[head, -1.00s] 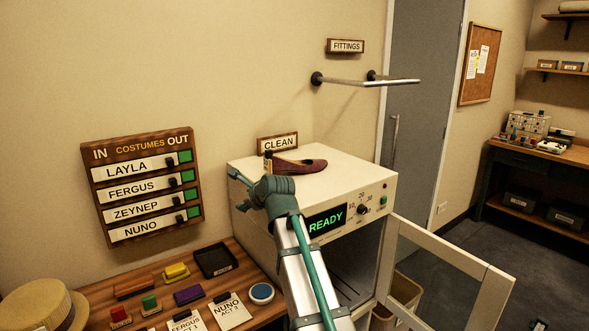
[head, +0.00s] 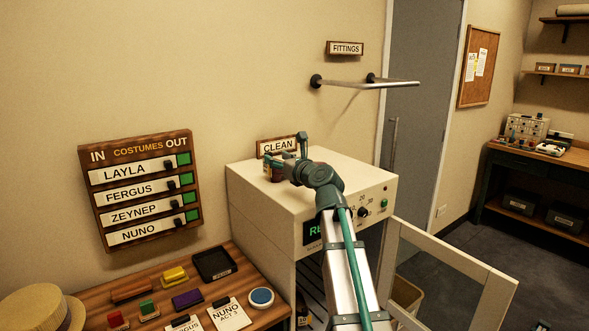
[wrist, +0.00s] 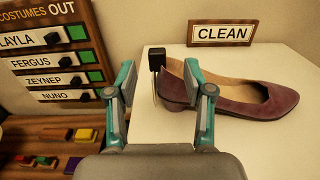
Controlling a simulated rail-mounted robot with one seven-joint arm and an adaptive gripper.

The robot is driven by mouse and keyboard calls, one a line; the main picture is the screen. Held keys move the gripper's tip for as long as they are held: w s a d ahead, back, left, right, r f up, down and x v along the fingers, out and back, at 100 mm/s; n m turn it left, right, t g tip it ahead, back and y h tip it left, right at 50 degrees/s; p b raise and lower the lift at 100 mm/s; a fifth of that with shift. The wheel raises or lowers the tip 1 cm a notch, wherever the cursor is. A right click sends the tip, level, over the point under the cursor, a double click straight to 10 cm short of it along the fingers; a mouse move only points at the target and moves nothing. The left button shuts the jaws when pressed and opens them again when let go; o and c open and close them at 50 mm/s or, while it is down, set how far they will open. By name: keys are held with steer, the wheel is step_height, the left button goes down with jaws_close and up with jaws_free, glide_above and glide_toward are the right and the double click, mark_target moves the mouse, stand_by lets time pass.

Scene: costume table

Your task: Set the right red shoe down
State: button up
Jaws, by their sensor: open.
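A dark red shoe (wrist: 240,98) stands upright on the white cabinet's top (wrist: 260,148), below the CLEAN sign (wrist: 223,33). Its toe points right in the wrist view. A black clip with a pale tag (wrist: 156,60) is at its heel end. My gripper (wrist: 163,95) is open, its fingers apart. The heel shows between the fingers in the picture, and the right finger covers part of the shoe's side. I cannot tell whether they touch. In the head view, my gripper (head: 288,157) and arm hide most of the shoe.
The cabinet's glazed door (head: 455,262) hangs open at the right. A metal rail (head: 365,84) juts from the wall above. A costume board (head: 140,190) hangs left. Stamps and cards lie on the wooden table (head: 210,262). The cabinet top's right part is clear.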

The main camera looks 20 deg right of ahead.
mark_target(270, 154)
steer(key=shift+p+x, duration=0.8)
steer(key=shift+x, duration=2.1)
steer(key=shift+s+a+r, duration=0.1)
steer(key=shift+a+r, duration=0.05)
steer(key=shift+c, duration=0.3)
jaws_close()
